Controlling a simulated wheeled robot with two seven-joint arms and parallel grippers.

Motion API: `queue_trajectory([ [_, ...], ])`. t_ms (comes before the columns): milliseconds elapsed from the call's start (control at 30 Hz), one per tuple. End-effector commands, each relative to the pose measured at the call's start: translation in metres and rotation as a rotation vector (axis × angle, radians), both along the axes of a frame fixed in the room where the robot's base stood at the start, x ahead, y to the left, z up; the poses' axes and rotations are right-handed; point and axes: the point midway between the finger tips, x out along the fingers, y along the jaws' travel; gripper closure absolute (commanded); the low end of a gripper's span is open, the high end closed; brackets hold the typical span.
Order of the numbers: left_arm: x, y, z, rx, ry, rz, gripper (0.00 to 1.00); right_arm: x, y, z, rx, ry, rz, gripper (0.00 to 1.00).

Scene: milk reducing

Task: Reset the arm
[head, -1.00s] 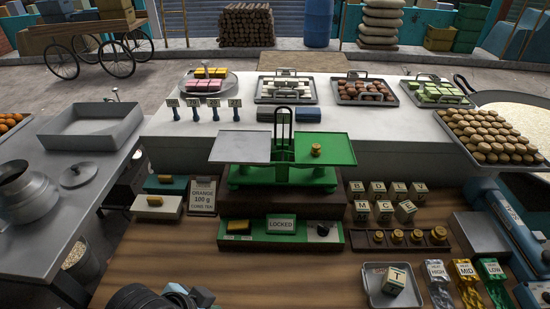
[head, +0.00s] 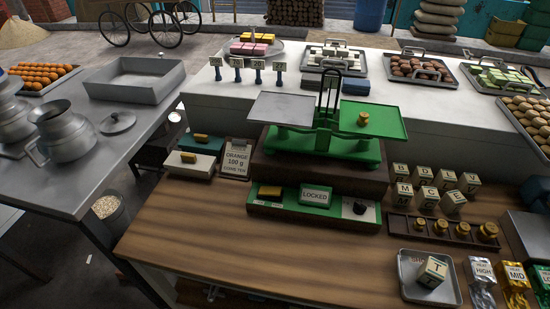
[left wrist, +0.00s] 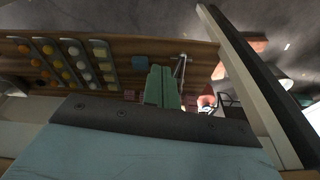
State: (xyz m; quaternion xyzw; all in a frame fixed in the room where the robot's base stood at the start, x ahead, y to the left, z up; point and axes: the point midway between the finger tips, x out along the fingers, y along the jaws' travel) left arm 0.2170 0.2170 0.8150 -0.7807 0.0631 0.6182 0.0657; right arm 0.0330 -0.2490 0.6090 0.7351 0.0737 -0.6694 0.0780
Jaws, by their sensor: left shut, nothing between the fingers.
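My left gripper (left wrist: 160,70) shows in the left wrist view as two greenish fingers side by side, closed together with nothing between them. It extends beyond a pale blue body with a dark bolted band. A dim wooden surface with rows of small coloured items is behind it, and I see no contact. Neither gripper shows in the head view. My right gripper is in no frame. The green balance scale (head: 325,140) stands on its dark base in the head view, with a brass weight (head: 362,118) on its right pan. The left pan is empty.
A control box reading LOCKED (head: 314,196) sits before the scale. Lettered cubes (head: 450,203) and a weight rack (head: 443,229) are to the right. A small tray (head: 408,289) holds a T cube (head: 432,272). The wooden counter (head: 230,240) is clear at front left.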

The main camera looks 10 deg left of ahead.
Motion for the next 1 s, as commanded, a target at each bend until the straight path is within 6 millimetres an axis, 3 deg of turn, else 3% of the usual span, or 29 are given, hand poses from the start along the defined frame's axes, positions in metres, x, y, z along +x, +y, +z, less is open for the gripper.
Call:
queue_trajectory([
  [33,-0.008,0.001,-0.039,0.002,0.019,-0.002,1.00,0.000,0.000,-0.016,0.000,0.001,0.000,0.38],
  [200,-0.039,0.005,-0.134,0.005,0.051,-0.009,1.00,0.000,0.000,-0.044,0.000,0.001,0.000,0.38],
  [400,-0.092,0.014,-0.229,0.011,0.089,-0.018,1.00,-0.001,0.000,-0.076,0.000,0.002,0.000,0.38],
  [500,-0.123,0.019,-0.267,0.013,0.108,-0.021,1.00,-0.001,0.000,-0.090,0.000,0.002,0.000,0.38],
  [700,-0.168,0.028,-0.309,0.017,0.131,-0.029,1.00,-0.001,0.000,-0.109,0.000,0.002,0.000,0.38],
  [833,-0.182,0.031,-0.318,0.018,0.136,-0.031,1.00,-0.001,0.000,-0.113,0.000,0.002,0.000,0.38],
  [1000,-0.184,0.032,-0.319,0.019,0.137,-0.031,1.00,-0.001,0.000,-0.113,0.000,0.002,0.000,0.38],
])
